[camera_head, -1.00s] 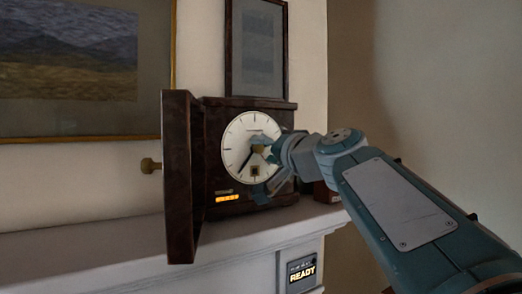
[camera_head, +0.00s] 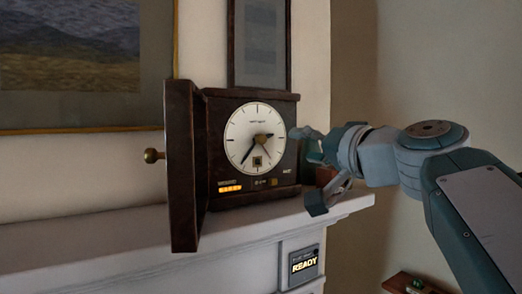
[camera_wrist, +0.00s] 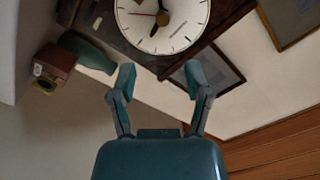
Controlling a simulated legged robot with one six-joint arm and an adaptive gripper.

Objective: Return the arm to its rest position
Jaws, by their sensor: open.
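My gripper (camera_head: 310,170) is at the right of the clock in the head view, apart from its face. In the wrist view my gripper (camera_wrist: 160,80) has its two fingers spread with nothing between them. The dark wooden clock (camera_head: 222,150) stands on the white mantel, with its door (camera_head: 183,165) swung open on the left. Its white dial (camera_head: 255,137) is uncovered and also shows at the top of the wrist view (camera_wrist: 163,22). An orange light strip glows below the dial.
The white mantel (camera_head: 100,240) runs under the clock and ends at the right. A panel reading READY (camera_head: 304,266) is on its front. A small wooden box (camera_wrist: 55,60) is beside the clock. Framed pictures (camera_head: 85,65) hang behind. Open space lies right of the mantel.

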